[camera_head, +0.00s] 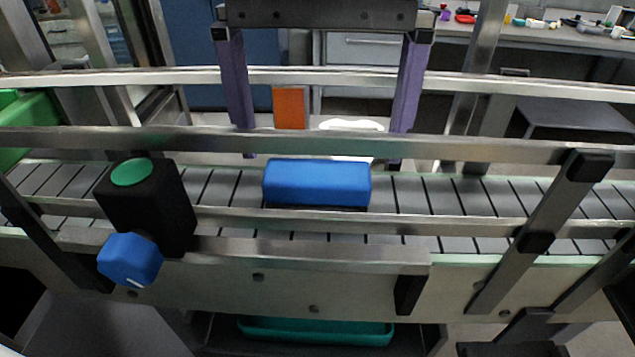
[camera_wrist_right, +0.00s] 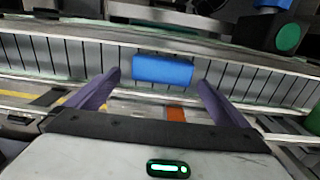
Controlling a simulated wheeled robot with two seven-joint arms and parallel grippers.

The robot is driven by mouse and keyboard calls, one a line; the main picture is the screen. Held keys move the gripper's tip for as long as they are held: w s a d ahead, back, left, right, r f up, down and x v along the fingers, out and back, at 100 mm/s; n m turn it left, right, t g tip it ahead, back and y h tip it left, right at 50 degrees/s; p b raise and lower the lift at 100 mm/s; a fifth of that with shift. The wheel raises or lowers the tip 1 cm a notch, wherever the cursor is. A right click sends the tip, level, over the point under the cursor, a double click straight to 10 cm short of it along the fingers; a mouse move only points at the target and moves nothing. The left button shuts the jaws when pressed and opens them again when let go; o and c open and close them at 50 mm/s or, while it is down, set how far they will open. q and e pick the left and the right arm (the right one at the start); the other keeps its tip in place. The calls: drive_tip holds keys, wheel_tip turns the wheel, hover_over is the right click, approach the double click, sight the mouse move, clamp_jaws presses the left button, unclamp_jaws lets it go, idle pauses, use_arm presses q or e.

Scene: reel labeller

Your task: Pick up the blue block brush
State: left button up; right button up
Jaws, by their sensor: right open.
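The blue block brush (camera_head: 317,183) lies lengthwise on the roller conveyor, near the middle of the head view, with a dark strip along its underside. It also shows in the right wrist view (camera_wrist_right: 162,70). My right gripper (camera_head: 322,160) reaches in from the top of the head view with two purple fingers wide apart. Its fingertips are at the far side of the brush, one towards each end, and nothing is held. In the right wrist view the open fingers (camera_wrist_right: 160,77) point at the brush, which lies around and past their tips. My left gripper is not in view.
Metal guide rails (camera_head: 480,150) run along the conveyor (camera_head: 450,200), before and behind the brush. A black box with a green button (camera_head: 131,172) and a blue knob (camera_head: 130,260) stand at left. An orange piece (camera_head: 290,108) is beyond the conveyor. A teal tray (camera_head: 315,331) sits below.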

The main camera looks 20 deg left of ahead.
sight(317, 171)
drive_tip(key=shift+s+a+f, duration=0.1)
drive_tip(key=shift+s+f, duration=0.05)
drive_tip(key=shift+f, duration=1.2)
drive_tip(key=shift+s+f, duration=0.15)
drive_tip(key=shift+f, duration=1.2)
drive_tip(key=c, duration=1)
drive_tip(key=shift+r, duration=0.1)
